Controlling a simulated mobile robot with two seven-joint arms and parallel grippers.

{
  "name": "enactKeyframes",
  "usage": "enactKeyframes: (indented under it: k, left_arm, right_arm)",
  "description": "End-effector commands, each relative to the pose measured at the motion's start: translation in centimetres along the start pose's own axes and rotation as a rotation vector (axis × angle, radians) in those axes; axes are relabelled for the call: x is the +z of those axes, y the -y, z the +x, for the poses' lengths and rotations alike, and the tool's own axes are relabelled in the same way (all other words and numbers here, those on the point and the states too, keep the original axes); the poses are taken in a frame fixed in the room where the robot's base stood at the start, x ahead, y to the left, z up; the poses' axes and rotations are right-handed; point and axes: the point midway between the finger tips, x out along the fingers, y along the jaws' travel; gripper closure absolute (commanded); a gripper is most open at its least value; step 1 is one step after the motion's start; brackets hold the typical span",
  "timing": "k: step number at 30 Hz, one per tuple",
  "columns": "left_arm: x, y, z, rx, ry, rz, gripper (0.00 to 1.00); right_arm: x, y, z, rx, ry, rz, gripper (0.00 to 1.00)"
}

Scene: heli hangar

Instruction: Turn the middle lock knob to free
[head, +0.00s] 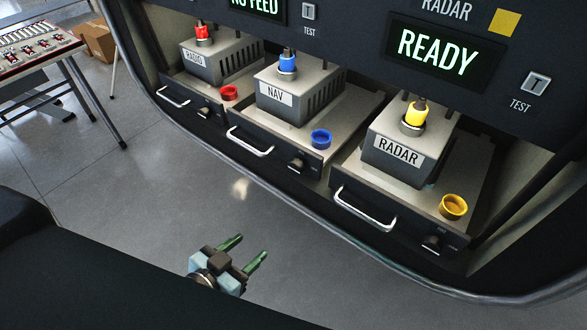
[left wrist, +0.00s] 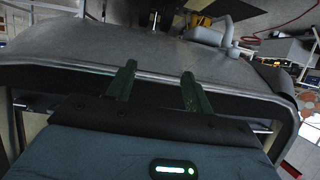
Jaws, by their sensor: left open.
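The middle lock knob (head: 297,164) is a small dark knob on the front of the NAV tray (head: 339,126), right of that tray's handle (head: 249,141). Its exact turn is too small to read. My left gripper (head: 252,246) is open and empty, below and left of the knob, well apart from it over the grey floor. Its two green fingers also show in the left wrist view (left wrist: 158,72), spread apart in front of a grey curved edge. The knob cannot be made out there. My right gripper is not in view.
The RADIO unit (head: 214,61) and RADAR unit (head: 393,155) sit on trays either side of the NAV unit (head: 291,94). A blue cap (head: 321,139) lies on the middle tray. The RADAR display (head: 437,54) reads READY. Open floor lies before the cabinet.

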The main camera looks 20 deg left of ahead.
Motion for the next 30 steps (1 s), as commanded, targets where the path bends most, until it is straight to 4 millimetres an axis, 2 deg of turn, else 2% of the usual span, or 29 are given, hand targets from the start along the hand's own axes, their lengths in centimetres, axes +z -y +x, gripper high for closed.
enactKeyframes:
  k: [1,3,6,9,13,20,28,30]
  left_arm:
    - [-2.1,0.2,1.0,0.021,-0.065,0.022,0.48]
    - [-6.1,0.2,1.4,0.047,-0.164,0.059,0.48]
    - [-10.6,0.1,1.1,0.079,-0.281,0.107,0.48]
    - [-13.4,-0.2,0.5,0.098,-0.355,0.142,0.48]
    - [-14.9,-0.4,0.1,0.108,-0.393,0.16,0.48]
    - [-15.1,-0.4,0.4,0.108,-0.394,0.159,0.48]
    - [-15.7,-0.8,2.6,0.108,-0.394,0.156,0.48]
    - [-16.3,-0.9,3.5,0.108,-0.395,0.156,0.48]
  right_arm:
    - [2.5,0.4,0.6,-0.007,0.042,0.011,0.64]
    - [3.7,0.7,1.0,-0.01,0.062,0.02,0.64]
    - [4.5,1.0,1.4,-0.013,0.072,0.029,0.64]
    - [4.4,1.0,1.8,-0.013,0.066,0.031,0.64]
    - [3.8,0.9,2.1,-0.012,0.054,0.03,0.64]
    - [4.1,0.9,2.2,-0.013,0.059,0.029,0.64]
    - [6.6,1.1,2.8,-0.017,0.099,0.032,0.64]
    - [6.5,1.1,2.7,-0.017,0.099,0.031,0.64]
